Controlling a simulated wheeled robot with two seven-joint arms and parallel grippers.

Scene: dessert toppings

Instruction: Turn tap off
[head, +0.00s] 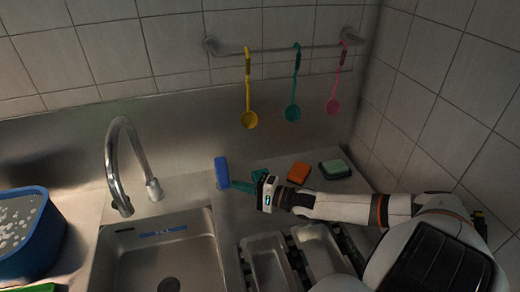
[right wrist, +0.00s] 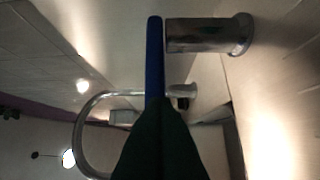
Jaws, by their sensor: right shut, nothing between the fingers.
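A curved metal tap (head: 113,160) stands behind the sink (head: 205,232), its arched spout hanging toward the basin; I cannot see clearly whether water runs. In the right wrist view the spout arch (right wrist: 82,120) is at left, and a short metal cylinder with a flange (right wrist: 210,36) is close by, just right of the fingertips; I cannot tell for certain whether it is the tap's handle. My right gripper (head: 224,173), with green fingers and blue tips, is shut and empty, right of the tap. The shut fingers (right wrist: 155,60) fill the middle of the wrist view. My left gripper is out of view.
A blue tub (head: 52,235) stands left of the sink. Orange (head: 299,172) and green-grey (head: 335,168) sponges lie behind my right arm. Metal trays (head: 265,262) are at the front. Yellow (head: 249,119), teal (head: 292,112) and pink (head: 333,106) ladles hang from a rail.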

